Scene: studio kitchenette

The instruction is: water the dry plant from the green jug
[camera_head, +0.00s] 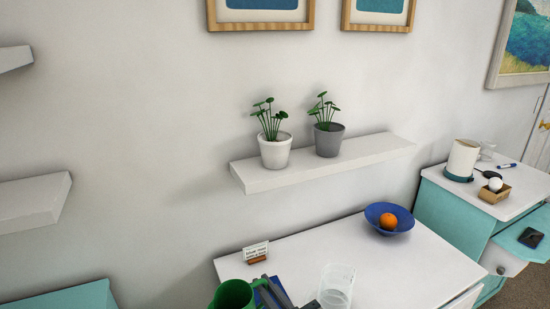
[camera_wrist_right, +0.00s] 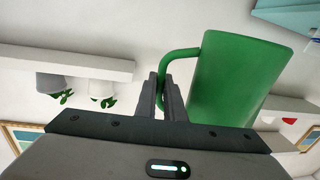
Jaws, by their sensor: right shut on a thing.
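The green jug (camera_head: 233,295) is at the bottom edge of the head view, partly cut off. My right gripper (camera_head: 270,287) is shut on its handle; the wrist view shows the fingers (camera_wrist_right: 166,88) closed around the handle of the jug (camera_wrist_right: 235,80). Two potted plants stand on the wall shelf, one in a white pot (camera_head: 275,152) and one in a grey pot (camera_head: 328,141). Both have green leaves; I cannot tell which is dry. The wrist view, turned over, shows the white pot (camera_wrist_right: 101,89) and grey pot (camera_wrist_right: 50,83) too. My left gripper is out of view.
The wall shelf (camera_head: 335,165) juts out above the white counter (camera_head: 310,253). On the counter are a small card (camera_head: 255,251), its writing unreadable, a clear container (camera_head: 337,284) and a blue bowl (camera_head: 376,217) with an orange (camera_head: 388,221). A kettle (camera_head: 462,158) stands far right.

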